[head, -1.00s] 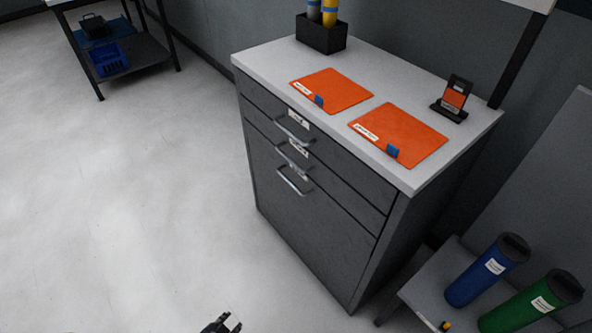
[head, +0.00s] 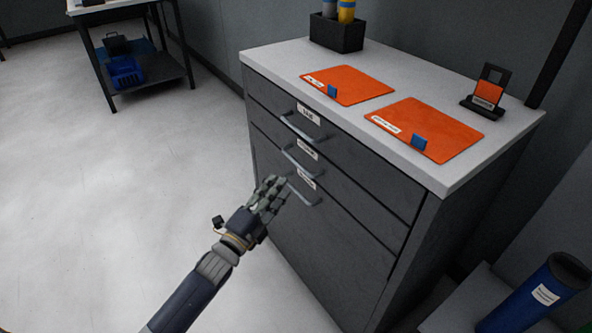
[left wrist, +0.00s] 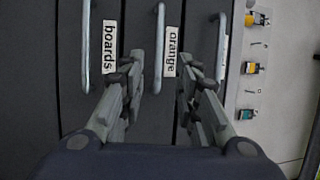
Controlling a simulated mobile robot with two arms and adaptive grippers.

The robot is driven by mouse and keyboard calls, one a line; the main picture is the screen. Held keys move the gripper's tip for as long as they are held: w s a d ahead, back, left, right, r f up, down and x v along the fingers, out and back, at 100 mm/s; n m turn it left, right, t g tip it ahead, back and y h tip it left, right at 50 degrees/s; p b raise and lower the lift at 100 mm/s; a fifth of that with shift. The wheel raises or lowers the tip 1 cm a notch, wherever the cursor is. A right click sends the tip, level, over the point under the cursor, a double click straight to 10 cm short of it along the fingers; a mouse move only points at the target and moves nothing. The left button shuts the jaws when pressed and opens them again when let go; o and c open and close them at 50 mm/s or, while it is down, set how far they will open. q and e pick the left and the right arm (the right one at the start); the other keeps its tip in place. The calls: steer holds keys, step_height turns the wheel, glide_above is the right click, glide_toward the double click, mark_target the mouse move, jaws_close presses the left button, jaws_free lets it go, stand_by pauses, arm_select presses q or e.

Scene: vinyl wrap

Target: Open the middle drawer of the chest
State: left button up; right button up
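The dark grey chest (head: 330,255) has three drawers, all flush with its front. The middle drawer's handle (head: 300,162) is a grey bar below a white label; in the left wrist view this handle (left wrist: 158,45) stands beside the label reading "orange" (left wrist: 172,50). My left gripper (head: 270,195) is in front of the chest near the lower handles, empty. In the left wrist view its fingers (left wrist: 160,92) are spread apart, with the middle handle seen between them; no contact is visible. My right gripper is in neither view.
The top handle (head: 302,128) and bottom handle (head: 303,192) are close to the middle one. A blue cylinder (head: 540,297) stands at lower right. The floor to the left is clear.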

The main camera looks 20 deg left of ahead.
arm_select(q)
steer(key=b+x, duration=0.1)
steer(key=x, duration=0.8)
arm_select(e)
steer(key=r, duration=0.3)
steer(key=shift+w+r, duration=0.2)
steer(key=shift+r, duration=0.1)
arm_select(q)
steer(key=shift+f, duration=0.1)
jaws_close()
